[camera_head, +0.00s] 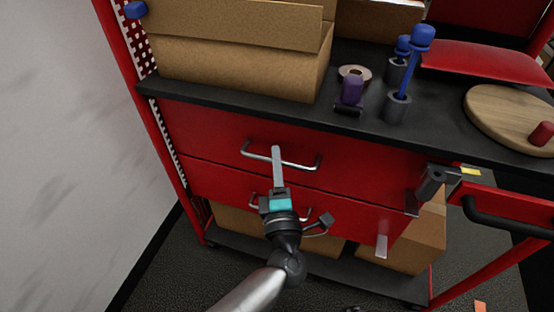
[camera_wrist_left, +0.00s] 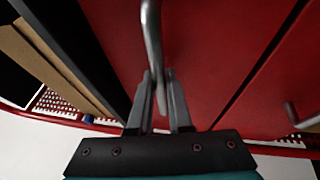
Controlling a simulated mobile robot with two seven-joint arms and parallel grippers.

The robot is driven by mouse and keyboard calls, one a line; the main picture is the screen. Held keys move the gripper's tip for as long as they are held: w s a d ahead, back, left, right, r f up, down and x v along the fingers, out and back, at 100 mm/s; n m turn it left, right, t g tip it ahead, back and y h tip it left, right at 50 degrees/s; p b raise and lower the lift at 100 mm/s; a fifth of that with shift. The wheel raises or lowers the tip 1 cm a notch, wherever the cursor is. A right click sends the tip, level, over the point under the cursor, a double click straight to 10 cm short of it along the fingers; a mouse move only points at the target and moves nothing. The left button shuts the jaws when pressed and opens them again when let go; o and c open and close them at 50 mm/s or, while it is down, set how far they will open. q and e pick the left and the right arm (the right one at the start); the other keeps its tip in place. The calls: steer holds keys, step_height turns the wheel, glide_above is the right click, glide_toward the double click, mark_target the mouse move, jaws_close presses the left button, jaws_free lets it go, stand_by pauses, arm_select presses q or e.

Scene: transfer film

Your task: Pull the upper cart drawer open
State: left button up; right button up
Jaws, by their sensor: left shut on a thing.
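The red cart's upper drawer (camera_head: 215,128) sits below the dark cart top, and its front looks about flush with the cart; a small gap would be hard to see. Its silver bar handle (camera_head: 310,167) runs across the front. My left gripper (camera_head: 277,152) is shut on this handle, left of its right end. In the left wrist view, the two fingers (camera_wrist_left: 161,95) close around the handle bar (camera_wrist_left: 152,35) in front of the red drawer face. The lower drawer (camera_head: 345,213) is below, its handle partly hidden by my left arm.
On the cart top (camera_head: 215,103) stand a cardboard box (camera_head: 235,70), a tape roll (camera_head: 355,73), blue-handled tools (camera_head: 421,38) and a round wooden board (camera_head: 505,115). More boxes (camera_head: 425,240) sit on the bottom shelf. A black-gripped push handle (camera_head: 505,219) sticks out at right. A pale wall (camera_head: 60,150) stands left.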

arm_select(q)
jaws_close()
stand_by(0.8)
